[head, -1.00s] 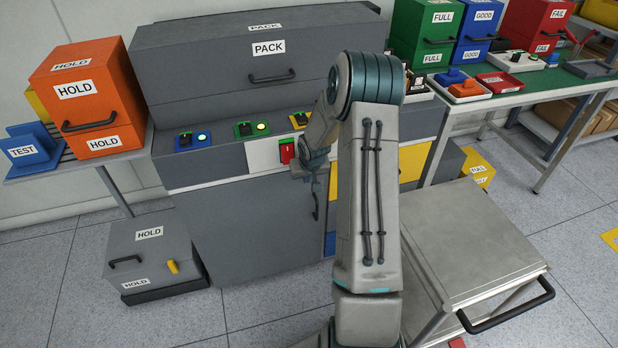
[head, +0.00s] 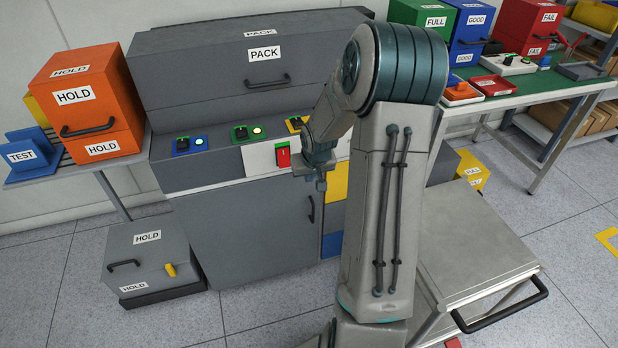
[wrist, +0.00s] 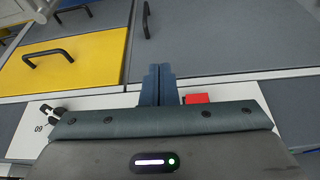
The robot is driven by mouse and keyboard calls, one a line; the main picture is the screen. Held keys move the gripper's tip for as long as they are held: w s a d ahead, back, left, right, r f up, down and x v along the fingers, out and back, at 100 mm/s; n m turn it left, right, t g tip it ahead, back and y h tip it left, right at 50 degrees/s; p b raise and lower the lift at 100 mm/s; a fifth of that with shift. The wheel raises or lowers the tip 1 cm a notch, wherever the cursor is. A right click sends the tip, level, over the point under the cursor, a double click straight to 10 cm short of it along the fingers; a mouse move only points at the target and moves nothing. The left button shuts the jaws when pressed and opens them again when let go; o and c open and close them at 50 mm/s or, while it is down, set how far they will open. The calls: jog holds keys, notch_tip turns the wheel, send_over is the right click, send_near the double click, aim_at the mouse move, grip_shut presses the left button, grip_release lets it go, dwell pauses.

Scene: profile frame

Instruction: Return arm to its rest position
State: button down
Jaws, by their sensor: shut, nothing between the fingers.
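My arm rises at the centre right of the head view and bends over toward the PACK machine (head: 215,235). My gripper (head: 321,186) hangs in front of the machine, a little right of and below the red switch (head: 283,157). In the wrist view, my gripper (wrist: 158,75) shows its two fingers together and empty. The red switch (wrist: 197,98) shows just right of the fingers there. A gap between the fingers and the machine front appears in the head view, but its depth is hard to judge.
An orange HOLD box (head: 88,100) stands at left, a grey HOLD box (head: 150,255) on the floor. A metal cart (head: 475,235) stands at right near my arm. A green-topped bench (head: 520,92) is behind it. A yellow panel (wrist: 75,62) with a handle shows in the wrist view.

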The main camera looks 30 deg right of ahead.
dwell(0.4)
jog(key=s+a+r+p, duration=0.2)
jog(key=s+a+r, duration=0.1)
jog(key=r, duration=0.2)
jog(key=s+a+r+n+g+p, duration=0.1)
jog(key=s+a+r+p, duration=0.15)
jog(key=r, duration=0.35)
jog(key=s+a+r+p, duration=0.1)
jog(key=s+a+r, duration=0.3)
jog(key=r, duration=0.1)
jog(key=s+a+r+p, duration=0.2)
jog(key=s+a+r, duration=0.2)
jog(key=s, duration=0.3)
jog(key=s+a+r+n+y+p, duration=0.1)
jog(key=s+a+r+p, duration=0.1)
jog(key=s+a+r, duration=0.2)
jog(key=s+r, duration=0.2)
jog(key=s, duration=0.2)
jog(key=shift+r+g+p, duration=0.3)
jog(key=shift+r+p, duration=0.05)
jog(key=shift+p, duration=0.05)
